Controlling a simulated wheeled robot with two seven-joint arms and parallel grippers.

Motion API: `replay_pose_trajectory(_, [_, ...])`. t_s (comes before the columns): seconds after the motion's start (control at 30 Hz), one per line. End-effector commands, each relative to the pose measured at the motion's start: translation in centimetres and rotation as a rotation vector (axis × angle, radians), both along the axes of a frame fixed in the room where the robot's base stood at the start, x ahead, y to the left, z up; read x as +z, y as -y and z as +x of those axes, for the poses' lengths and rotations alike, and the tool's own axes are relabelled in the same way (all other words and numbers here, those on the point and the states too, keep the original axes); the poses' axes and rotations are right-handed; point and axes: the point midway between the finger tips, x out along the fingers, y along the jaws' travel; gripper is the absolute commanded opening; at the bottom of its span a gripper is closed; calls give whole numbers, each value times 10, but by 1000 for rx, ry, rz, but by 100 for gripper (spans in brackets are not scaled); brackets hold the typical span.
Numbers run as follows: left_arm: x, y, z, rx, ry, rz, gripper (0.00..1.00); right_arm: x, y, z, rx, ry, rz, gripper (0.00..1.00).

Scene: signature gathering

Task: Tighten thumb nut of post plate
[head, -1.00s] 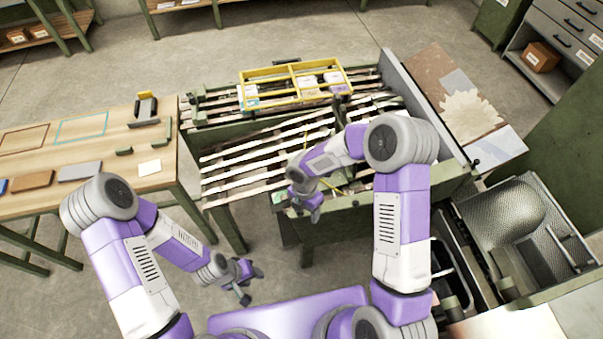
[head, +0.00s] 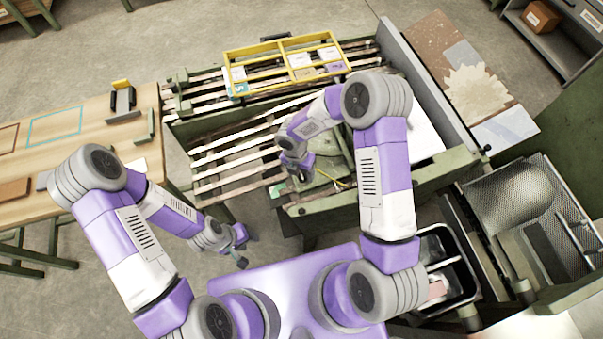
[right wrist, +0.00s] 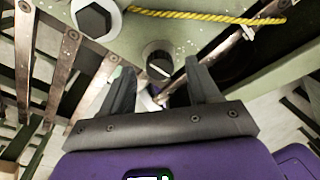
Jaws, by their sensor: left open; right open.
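A green plate (head: 325,170) lies at the near part of the slatted machine, partly hidden by my right arm. In the right wrist view, a dark round knob (right wrist: 158,65) stands on a green surface (right wrist: 200,38), just beyond the fingertips and roughly between them. A dark hexagonal head in a pale ring (right wrist: 97,18) is at the upper left. I cannot tell for sure which is the thumb nut. My right gripper (head: 298,170) is open and empty, seen also in the right wrist view (right wrist: 160,78). My left gripper (head: 240,247) is open, away from the machine.
A yellow cord (right wrist: 215,17) crosses the green surface near the knob. Metal slats (head: 230,160) lie left of the plate. A yellow frame (head: 285,62) with cards sits at the back. A wooden table (head: 75,150) stands left; a black bin (head: 475,285) is at right.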

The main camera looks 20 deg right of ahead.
Motion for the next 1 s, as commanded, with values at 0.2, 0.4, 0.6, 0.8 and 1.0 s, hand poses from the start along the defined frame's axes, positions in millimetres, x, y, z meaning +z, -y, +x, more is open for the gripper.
replay_pose_trajectory(0.2, [-3, 0, 0, 0, 1, 0, 43, -13, 1, -1, -1, 1, 1, 61])
replay_pose_trajectory(0.4, [-3, 0, 0, 0, 1, 0, 43, -13, 1, -1, -2, 1, 1, 61])
replay_pose_trajectory(0.6, [-3, 0, 0, 0, 1, 0, 43, -13, 1, -1, -1, 1, 1, 34])
replay_pose_trajectory(0.8, [-3, 0, 0, 0, 1, 0, 43, -13, 1, -1, -2, 1, 1, 5])
replay_pose_trajectory(1.0, [-4, 0, 0, 0, 1, 0, 43, -13, 2, -1, -16, 4, 0, 5])
